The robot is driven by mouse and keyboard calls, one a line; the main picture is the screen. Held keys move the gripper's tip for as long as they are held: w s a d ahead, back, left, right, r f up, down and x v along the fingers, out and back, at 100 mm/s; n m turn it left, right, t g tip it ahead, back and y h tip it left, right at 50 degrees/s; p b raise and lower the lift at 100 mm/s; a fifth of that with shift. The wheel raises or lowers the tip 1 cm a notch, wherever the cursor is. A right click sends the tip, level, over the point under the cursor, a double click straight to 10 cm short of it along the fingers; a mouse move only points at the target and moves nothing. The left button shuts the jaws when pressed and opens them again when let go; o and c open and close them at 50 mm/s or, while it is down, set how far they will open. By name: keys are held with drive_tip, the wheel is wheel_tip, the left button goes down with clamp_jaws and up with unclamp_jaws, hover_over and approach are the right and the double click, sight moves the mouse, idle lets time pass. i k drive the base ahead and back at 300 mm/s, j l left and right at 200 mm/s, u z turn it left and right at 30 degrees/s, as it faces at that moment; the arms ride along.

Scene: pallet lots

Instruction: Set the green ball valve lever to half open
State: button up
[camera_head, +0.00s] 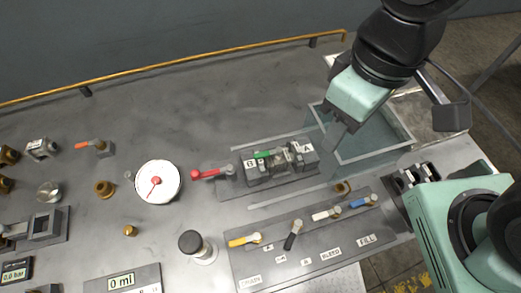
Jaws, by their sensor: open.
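The green lever (262,154) is small and sits on a grey valve block (281,160) in the middle of the bench, near the label B and left of the label A. It appears to lie roughly sideways in the picture; its exact angle is too small to tell. My gripper (338,133) is open, with dark fingers below a pale green body. It appears in the picture to the upper right of the valve block, apart from the lever. I see nothing between its fingers.
A red lever (206,174) lies just left of the block. A front panel carries yellow (244,240), black (293,235), white (326,214) and blue (363,202) levers. A clear bin (380,146) stands behind my gripper. The bench behind the block is bare.

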sight(278, 151)
drive_tip(key=k+j, duration=0.15)
drive_tip(key=j, duration=0.25)
drive_tip(key=k+j+z, duration=0.15)
drive_tip(key=j, duration=0.2)
drive_tip(key=k+j, duration=0.15)
drive_tip(key=j, duration=0.25)
drive_tip(key=z, duration=0.05)
